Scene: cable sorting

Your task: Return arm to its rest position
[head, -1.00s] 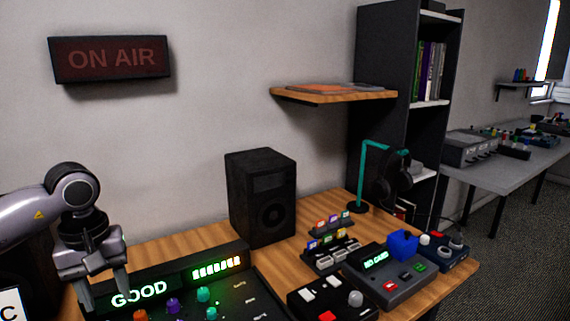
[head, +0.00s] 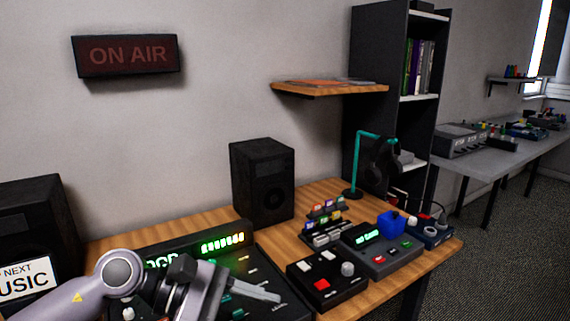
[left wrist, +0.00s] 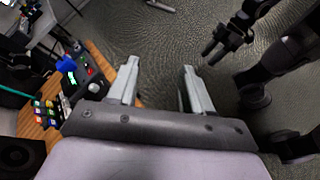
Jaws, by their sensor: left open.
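My left arm comes in at the lower left in the head view, low in front of the mixing console (head: 262,262). Its gripper (head: 262,292) points right, with its fingers seen nearly side-on. In the left wrist view the two pale fingers (left wrist: 160,72) are spread apart with only the dark floor between them, so it is open and empty. A dark arm, which looks like my right one, shows at the right of that view. Its gripper (left wrist: 213,48) is small and dark, and its jaw opening is unclear. The arm hides part of the console and its lit display.
The wooden desk (head: 190,224) holds a card reader (head: 385,255) with a blue block (head: 391,223), a button box (head: 327,283), a card rack (head: 322,230), a speaker (head: 263,182) and a headphone stand (head: 358,165). Another speaker (head: 35,225) stands at left. Open floor lies right.

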